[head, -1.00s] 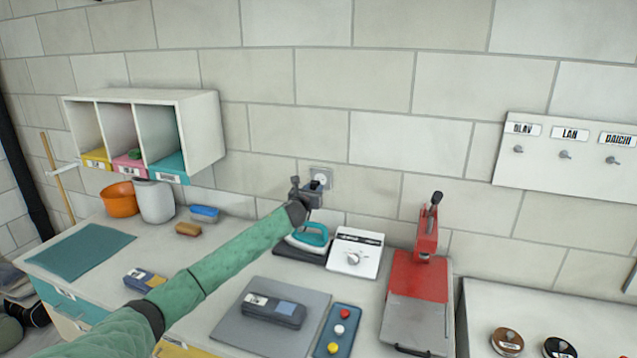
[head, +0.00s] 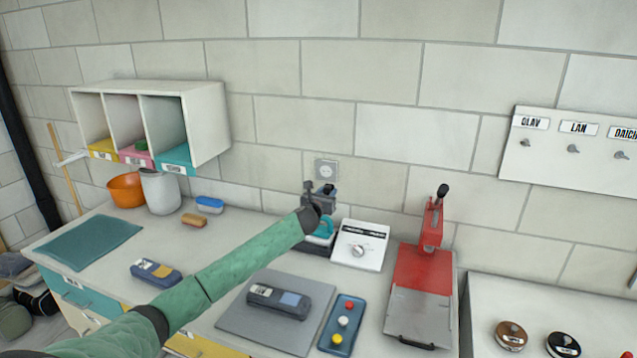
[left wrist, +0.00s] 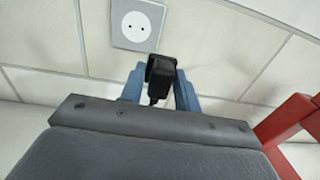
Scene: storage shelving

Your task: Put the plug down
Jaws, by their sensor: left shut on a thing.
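The black plug (left wrist: 160,76) sits between the two blue fingers of my left gripper (left wrist: 160,85) in the left wrist view. The gripper is shut on it. The wall socket (left wrist: 137,24) is empty, with its two holes showing, and the plug is apart from it. In the head view my left gripper (head: 322,192) is just below the socket (head: 326,170), above the teal iron (head: 322,230), which it partly hides. The plug's cord is hard to make out. My right gripper is not in view.
A white box with a dial (head: 360,246) stands right of the iron, then a red press (head: 420,275). A grey mat (head: 240,318) holds a dark device. A blue tray with coloured knobs (head: 343,325) lies near the front. Some bare counter (head: 220,240) shows left of the iron.

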